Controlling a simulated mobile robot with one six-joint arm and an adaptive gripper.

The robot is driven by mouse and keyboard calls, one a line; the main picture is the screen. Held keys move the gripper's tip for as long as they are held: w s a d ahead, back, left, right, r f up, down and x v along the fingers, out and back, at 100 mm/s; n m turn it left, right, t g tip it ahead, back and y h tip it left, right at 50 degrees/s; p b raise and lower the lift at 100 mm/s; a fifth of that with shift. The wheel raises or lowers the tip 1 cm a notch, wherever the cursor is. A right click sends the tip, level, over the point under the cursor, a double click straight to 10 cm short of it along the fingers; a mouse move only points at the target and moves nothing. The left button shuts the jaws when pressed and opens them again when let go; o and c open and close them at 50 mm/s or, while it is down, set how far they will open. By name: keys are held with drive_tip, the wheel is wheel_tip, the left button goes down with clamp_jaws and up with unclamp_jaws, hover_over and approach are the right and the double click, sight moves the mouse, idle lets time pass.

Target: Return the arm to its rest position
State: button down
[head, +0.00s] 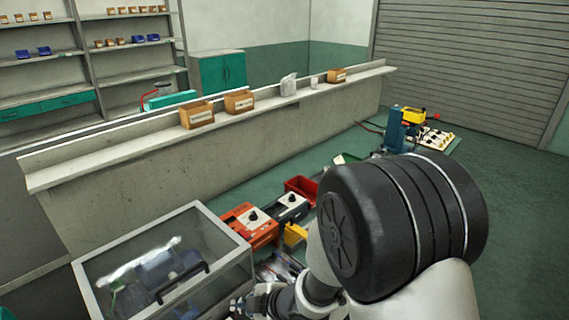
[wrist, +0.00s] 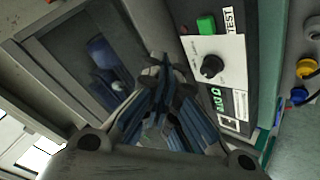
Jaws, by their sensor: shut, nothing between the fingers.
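My arm fills the lower right of the head view, with a large black joint in front. My gripper (head: 262,303) is low in the head view, just right of the glass-topped case, and partly cut off by the frame edge. In the wrist view my gripper (wrist: 165,75) has its dark fingers together, with nothing between them. Beyond the fingers is a test panel (wrist: 213,66) with a black knob, a green button and a green display. I cannot tell the distance from fingers to panel.
The glass-topped case (head: 165,265) stands at lower left. An orange unit (head: 250,226), a grey-blue unit (head: 288,208) and a red bin (head: 301,188) line the low wall. Cardboard boxes (head: 197,115) stand on its ledge. A blue pump-like machine (head: 398,130) is farther back. Green floor at right is clear.

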drive_tip(key=w+d+r+m+t+h, duration=0.3)
drive_tip(key=w+d+r+m+h, duration=0.15)
drive_tip(key=d+r, duration=0.45)
drive_tip(key=s+d+r+m+h, duration=0.35)
drive_tip(key=d+r+m, duration=0.35)
drive_tip(key=d, duration=0.6)
drive_tip(key=s+d+r+m+g, duration=0.1)
drive_tip(key=s+m, duration=0.3)
drive_tip(key=s, duration=0.6)
drive_tip(key=s+d+r+m+g, duration=0.2)
drive_tip(key=s+d+r+m, duration=0.2)
drive_tip(key=s, duration=0.6)
drive_tip(key=shift+s+m, duration=0.3)
drive_tip(key=shift+m, duration=0.45)
drive_tip(key=shift+r, duration=0.1)
